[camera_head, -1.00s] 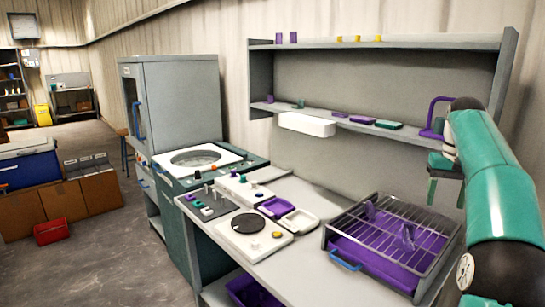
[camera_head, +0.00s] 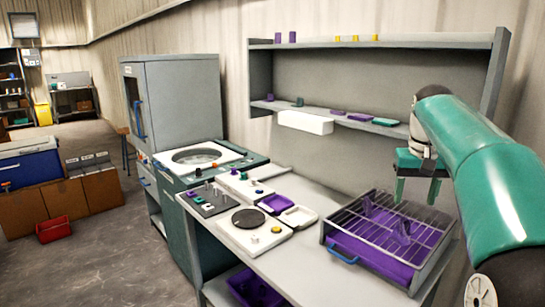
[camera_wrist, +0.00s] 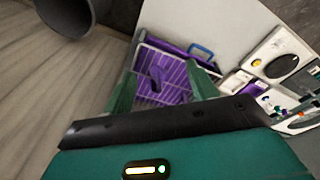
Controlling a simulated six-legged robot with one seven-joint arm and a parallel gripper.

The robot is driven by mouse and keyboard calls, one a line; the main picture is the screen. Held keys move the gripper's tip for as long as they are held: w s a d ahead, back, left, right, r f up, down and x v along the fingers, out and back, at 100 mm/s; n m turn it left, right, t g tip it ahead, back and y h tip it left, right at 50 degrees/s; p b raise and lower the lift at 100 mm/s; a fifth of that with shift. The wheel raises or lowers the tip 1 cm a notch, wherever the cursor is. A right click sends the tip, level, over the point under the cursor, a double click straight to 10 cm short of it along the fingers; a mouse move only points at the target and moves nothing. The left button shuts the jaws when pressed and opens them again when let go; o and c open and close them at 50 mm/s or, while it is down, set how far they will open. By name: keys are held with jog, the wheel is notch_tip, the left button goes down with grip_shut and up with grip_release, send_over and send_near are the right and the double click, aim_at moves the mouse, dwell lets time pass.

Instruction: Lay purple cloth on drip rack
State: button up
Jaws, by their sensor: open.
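The drip rack (camera_head: 352,216) is a grey wire grid over a purple tray (camera_head: 370,262) at the right end of the bench. A small crumpled purple piece, which looks like the cloth (camera_head: 402,228), rests on the wires with a raised peak. Another purple peak stands farther back on the grid; I cannot tell whether both are one cloth. My gripper (camera_head: 417,190) is open and empty above the rack's back right part, clear of it. In the wrist view, the purple cloth (camera_wrist: 155,78) shows on the rack between the green fingers, apart from them.
A shelf (camera_head: 375,43) runs along the wall behind the bench, near my arm. A white panel with a round black plate (camera_head: 248,219) and small trays lie left of the rack. The bench between them has a narrow clear strip.

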jog(key=s+a+f+n+t, duration=0.15)
jog(key=s+a+f, duration=0.25)
jog(key=s+a, duration=0.4)
jog(key=s+a+f+t, duration=0.25)
jog(key=s+a, duration=0.35)
jog(key=s, duration=0.5)
jog(key=s+a+f, duration=0.2)
jog(key=s+f, duration=0.5)
jog(key=f, duration=0.1)
jog(key=shift+a+f+n+y, duration=0.2)
jog(key=shift+a+n+y, duration=0.1)
jog(key=shift+n+y, duration=0.1)
jog(key=shift+s, duration=0.15)
